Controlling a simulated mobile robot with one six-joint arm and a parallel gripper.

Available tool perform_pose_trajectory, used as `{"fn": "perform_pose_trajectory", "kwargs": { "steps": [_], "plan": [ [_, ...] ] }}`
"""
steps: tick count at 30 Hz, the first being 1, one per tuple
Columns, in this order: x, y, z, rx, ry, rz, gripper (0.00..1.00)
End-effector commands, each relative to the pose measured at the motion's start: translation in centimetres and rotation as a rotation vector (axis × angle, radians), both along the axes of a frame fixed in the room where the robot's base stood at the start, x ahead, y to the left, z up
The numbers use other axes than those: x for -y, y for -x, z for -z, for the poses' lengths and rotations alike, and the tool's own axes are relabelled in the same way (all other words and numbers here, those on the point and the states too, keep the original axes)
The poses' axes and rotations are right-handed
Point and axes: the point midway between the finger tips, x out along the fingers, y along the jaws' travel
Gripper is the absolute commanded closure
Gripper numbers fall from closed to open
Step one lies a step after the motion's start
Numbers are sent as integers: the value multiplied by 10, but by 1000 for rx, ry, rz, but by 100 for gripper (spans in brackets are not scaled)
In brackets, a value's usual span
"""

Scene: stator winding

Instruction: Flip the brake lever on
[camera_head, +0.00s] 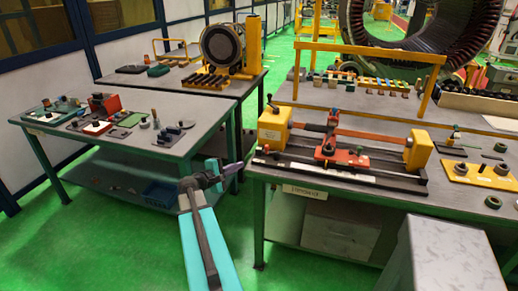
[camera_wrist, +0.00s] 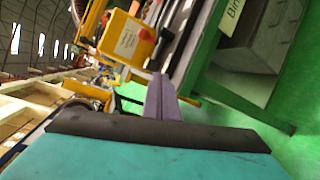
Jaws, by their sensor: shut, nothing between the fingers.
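I cannot tell for certain which part is the brake lever. A thin dark lever with a round black knob (camera_head: 269,98) stands up at the left yellow block (camera_head: 272,130) of the winding rig on the right bench. The yellow block also shows in the wrist view (camera_wrist: 122,42), with a red part on its side. My gripper (camera_head: 238,166) is shut and empty. It is low, in the gap between the benches, left of and below the yellow block and apart from it. Its purple fingers also show in the wrist view (camera_wrist: 163,85), pointing toward the rig.
The right bench (camera_head: 350,200) carries a red carriage (camera_head: 327,148) and an orange bar between two yellow blocks. A yellow frame (camera_head: 365,50) stands behind. The left bench (camera_head: 150,140) holds small parts. A grey cabinet (camera_head: 445,255) stands front right. Green floor is free between the benches.

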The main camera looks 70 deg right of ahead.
Motion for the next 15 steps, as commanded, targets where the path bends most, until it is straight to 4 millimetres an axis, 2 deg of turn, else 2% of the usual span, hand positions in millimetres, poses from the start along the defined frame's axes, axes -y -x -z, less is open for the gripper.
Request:
{"fn": "perform_pose_trajectory", "kwargs": {
  "steps": [1,5,15],
  "plan": [
    [10,7,-16,-13,24,7,100],
    [21,17,-36,-39,60,15,100],
    [23,20,-39,-44,66,17,100]
  ]
}}
